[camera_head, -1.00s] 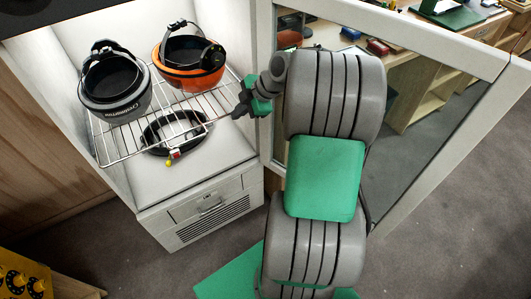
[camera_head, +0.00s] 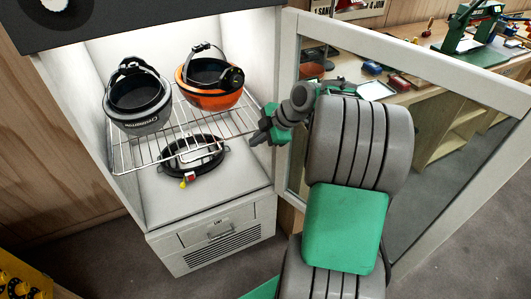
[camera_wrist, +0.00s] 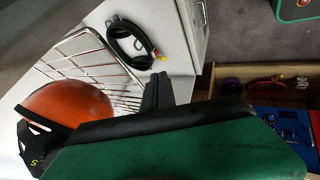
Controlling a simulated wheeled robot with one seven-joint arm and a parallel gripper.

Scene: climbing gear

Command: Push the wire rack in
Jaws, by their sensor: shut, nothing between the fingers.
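The wire rack (camera_head: 228,121) sits inside the lit white cabinet, its front edge near the opening. It carries a grey helmet (camera_head: 138,104) at left and an orange helmet (camera_head: 208,97) with black earmuffs at right. My gripper (camera_head: 259,137) is shut and empty at the rack's front right corner; I cannot tell whether it touches the wires. In the wrist view the dark fingertips (camera_wrist: 158,92) are together beside the rack (camera_wrist: 92,62), with the orange helmet (camera_wrist: 68,104) next to them. My green gripper body hides part of the rack there.
A black strap-like item (camera_head: 192,157) with a red and yellow end lies on the cabinet floor below the rack. The glazed cabinet door (camera_head: 297,100) stands open to the right, close beside my arm. A workbench with tools is behind it.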

